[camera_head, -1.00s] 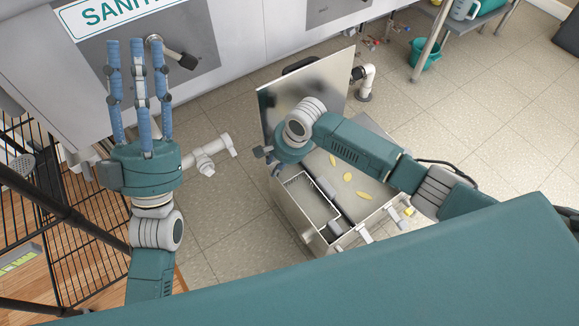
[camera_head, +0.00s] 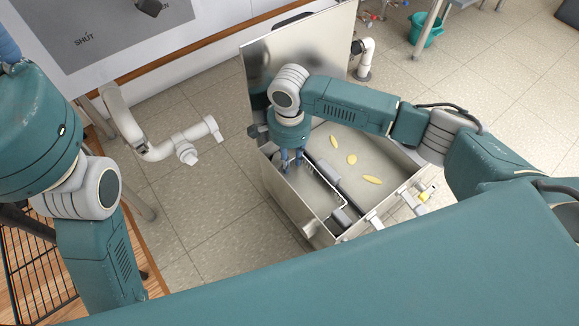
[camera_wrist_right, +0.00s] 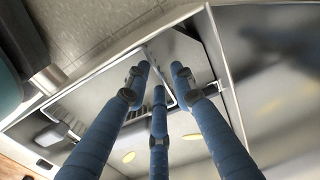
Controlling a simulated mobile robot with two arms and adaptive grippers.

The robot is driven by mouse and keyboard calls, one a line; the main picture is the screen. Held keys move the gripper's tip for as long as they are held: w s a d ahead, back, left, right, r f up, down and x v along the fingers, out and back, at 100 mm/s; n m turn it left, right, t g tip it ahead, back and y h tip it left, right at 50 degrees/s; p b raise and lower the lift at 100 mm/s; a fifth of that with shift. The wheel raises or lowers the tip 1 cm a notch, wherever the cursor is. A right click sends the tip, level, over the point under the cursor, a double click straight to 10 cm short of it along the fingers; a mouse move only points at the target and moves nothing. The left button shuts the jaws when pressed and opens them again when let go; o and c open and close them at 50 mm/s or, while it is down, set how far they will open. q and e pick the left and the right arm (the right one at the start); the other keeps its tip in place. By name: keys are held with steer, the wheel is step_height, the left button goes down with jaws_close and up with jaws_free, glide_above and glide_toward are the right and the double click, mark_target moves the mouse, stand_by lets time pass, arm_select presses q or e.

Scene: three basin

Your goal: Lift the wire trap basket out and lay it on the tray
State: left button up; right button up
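The wire trap basket (camera_head: 318,198) sits inside the left part of an open metal box (camera_head: 288,207), its pale rim showing. My right gripper (camera_head: 291,162) points down at the basket's far end, with blue fingertips at about rim level. In the right wrist view its three fingers (camera_wrist_right: 159,82) are apart, with nothing clearly held between them. Whether they touch the basket is unclear. My left gripper (camera_head: 8,45) is at the left edge, its fingers mostly cut off by the frame. I cannot make out the tray.
The box's raised metal lid (camera_head: 305,50) stands behind my right gripper. Yellow scraps (camera_head: 352,159) lie in the box's right part. A white pipe (camera_head: 165,145) juts out at the left. A wire rack (camera_head: 40,265) stands at lower left.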

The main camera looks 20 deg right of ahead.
steer(key=shift+f+b, duration=0.35)
steer(key=shift+f, duration=0.65)
jaws_close()
